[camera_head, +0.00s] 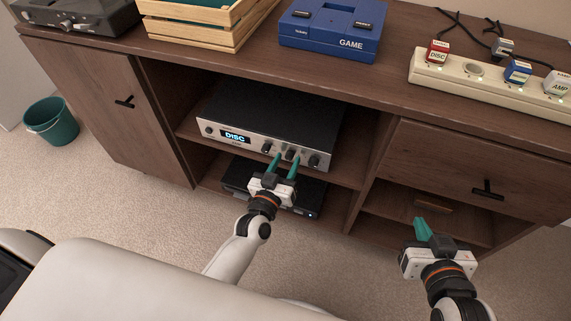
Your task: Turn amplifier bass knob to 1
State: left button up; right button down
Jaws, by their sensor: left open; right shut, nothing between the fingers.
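The amplifier (275,112) is a black box with a silver front on the cabinet's upper open shelf. Its lit display (235,135) reads "DISC". Several dark knobs sit on the front, among them a left knob (267,147), a middle knob (290,154) and a right knob (314,161). Their labels are too small to read. My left gripper (286,160) is open, its green fingertips at the front panel around the middle knob; I cannot tell whether they touch it. My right gripper (418,222) is shut and empty, in front of the cabinet's lower right compartment.
A second black device (242,182) sits on the shelf below. On top are a wooden crate (200,30), a blue game console (330,27) and a power strip (455,76) with labelled plugs. A drawer (470,165) is shut above the right compartment. A teal bin (51,121) stands left.

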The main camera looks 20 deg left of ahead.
pick_arm(q)
jog(key=shift+c, duration=0.2)
grip_shut()
